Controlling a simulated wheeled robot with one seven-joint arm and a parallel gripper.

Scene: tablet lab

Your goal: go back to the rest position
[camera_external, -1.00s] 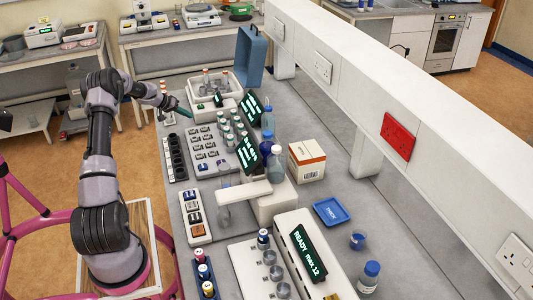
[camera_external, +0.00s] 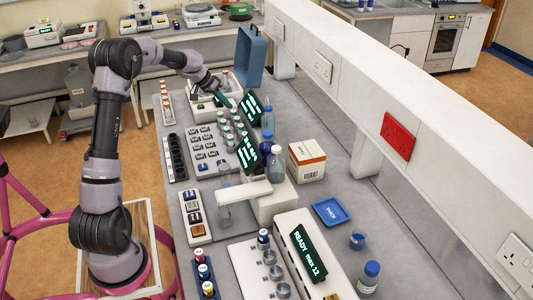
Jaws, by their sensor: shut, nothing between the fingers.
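My arm rises at the left and reaches right over the far part of the bench (camera_external: 365,220). My gripper (camera_external: 219,93) is at the arm's end, at the white bin (camera_external: 197,107) at the back of the bench. It is shut with nothing held. The gripper and wrist hide part of the bin and the vials in it. At this size I cannot tell whether the fingertips are above the bin or inside it.
A blue-grey open lid or box (camera_external: 251,57) stands close right of the gripper. Racks of vials (camera_external: 229,132), a dark strip of wells (camera_external: 175,158), lit displays and bottles (camera_external: 276,165) crowd the bench. A blue tray (camera_external: 331,211) lies nearer.

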